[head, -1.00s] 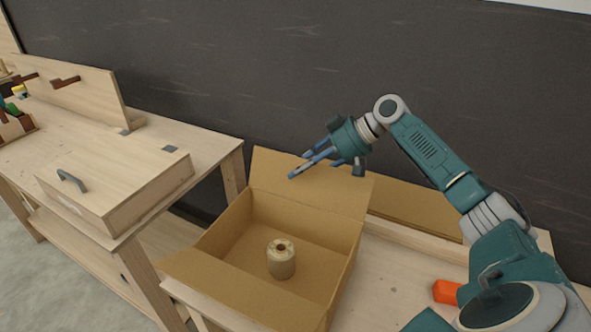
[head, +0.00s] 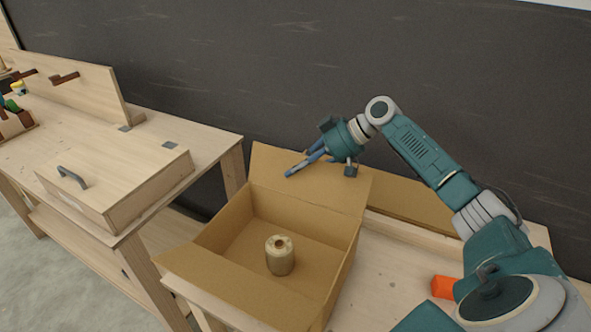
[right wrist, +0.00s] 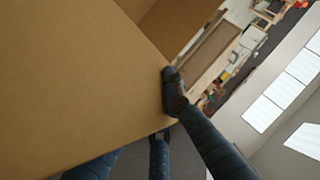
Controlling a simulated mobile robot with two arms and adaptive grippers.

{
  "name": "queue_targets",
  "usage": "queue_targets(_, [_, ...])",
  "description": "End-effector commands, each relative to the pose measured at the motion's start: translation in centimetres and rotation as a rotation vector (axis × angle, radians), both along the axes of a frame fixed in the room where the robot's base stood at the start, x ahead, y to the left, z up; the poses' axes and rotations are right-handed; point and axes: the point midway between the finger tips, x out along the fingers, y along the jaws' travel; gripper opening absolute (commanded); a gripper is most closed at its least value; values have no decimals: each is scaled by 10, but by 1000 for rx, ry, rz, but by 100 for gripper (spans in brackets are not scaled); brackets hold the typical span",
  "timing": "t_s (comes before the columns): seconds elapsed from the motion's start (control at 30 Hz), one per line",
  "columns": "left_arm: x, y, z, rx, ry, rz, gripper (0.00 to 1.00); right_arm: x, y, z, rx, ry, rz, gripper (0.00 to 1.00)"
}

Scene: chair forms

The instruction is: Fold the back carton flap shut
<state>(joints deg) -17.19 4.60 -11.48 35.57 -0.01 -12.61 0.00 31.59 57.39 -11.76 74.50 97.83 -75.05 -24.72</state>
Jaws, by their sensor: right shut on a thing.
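The open carton (head: 222,222) stands on a wooden table with its flaps spread. The back carton flap (head: 325,192) stands up at the rear, leaning outward. My right gripper (head: 296,168) is at the upper edge of this flap, with blue fingers showing in front of it. In the right wrist view the cardboard (right wrist: 80,80) fills the left side, and dark fingers (right wrist: 167,115) lie at its edge, shut on the flap. A beige roll (head: 280,258) stands upright inside the carton. My left gripper is not in view.
An orange block (head: 444,287) lies on the table (head: 385,290) right of the carton. A workbench (head: 165,135) with a handled wooden box (head: 120,195) stands at the left. A dark wall (head: 270,65) is behind.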

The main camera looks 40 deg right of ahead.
Motion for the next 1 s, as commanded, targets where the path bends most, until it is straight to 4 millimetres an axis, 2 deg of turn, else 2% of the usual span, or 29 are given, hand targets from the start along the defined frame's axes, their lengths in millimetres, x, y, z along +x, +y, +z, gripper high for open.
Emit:
queue_targets(0.27, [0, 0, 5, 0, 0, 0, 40, -3, 5, 4, -62, -33, 2, 0])
queue_targets(1.0, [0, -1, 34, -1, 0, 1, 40, -19, 37, 10, -487, -254, 4, 0])
